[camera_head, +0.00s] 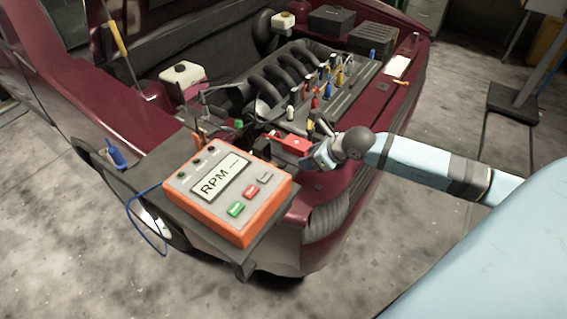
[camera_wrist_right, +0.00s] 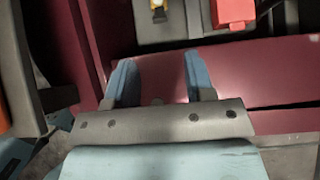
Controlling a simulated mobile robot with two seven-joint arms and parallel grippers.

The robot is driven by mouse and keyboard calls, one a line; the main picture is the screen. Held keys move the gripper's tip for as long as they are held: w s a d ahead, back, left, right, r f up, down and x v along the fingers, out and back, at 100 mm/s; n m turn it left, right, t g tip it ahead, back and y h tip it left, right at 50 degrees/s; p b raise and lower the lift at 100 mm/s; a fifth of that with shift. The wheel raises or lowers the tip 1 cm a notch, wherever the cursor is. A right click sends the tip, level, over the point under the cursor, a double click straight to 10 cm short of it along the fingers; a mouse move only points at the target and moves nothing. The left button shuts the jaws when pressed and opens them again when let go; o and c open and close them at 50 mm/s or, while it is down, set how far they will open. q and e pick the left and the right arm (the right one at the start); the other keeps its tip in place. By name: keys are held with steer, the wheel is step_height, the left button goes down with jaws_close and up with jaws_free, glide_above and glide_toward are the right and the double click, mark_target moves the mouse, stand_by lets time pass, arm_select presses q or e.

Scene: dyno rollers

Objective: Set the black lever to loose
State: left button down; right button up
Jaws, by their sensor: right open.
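Several small levers with coloured parts stand in the engine bay, among them a dark one with a pale part (camera_head: 291,112). I cannot tell for sure which is the black lever, or how it is set. My right gripper (camera_head: 318,154) is at the front edge of the engine bay, beside a red block (camera_head: 291,143). In the right wrist view my right gripper (camera_wrist_right: 157,76) is open and empty, above dark red bodywork. A small dark and yellow part (camera_wrist_right: 158,11) lies beyond its fingers, with the red block (camera_wrist_right: 235,11) to the right. My left gripper does not show.
An orange RPM meter (camera_head: 230,195) lies on a dark tray (camera_head: 265,240) at the car's front corner, left of my right gripper. The dark red car body (camera_head: 385,105) surrounds the engine. A blue cable (camera_head: 134,215) hangs at the left. Grey floor is clear in front.

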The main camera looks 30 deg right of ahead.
mark_target(285, 165)
steer(key=x, duration=1.1)
steer(key=shift+w+a+f+b, duration=0.1)
steer(key=shift+f+b, duration=0.05)
steer(key=shift+b, duration=0.15)
jaws_close()
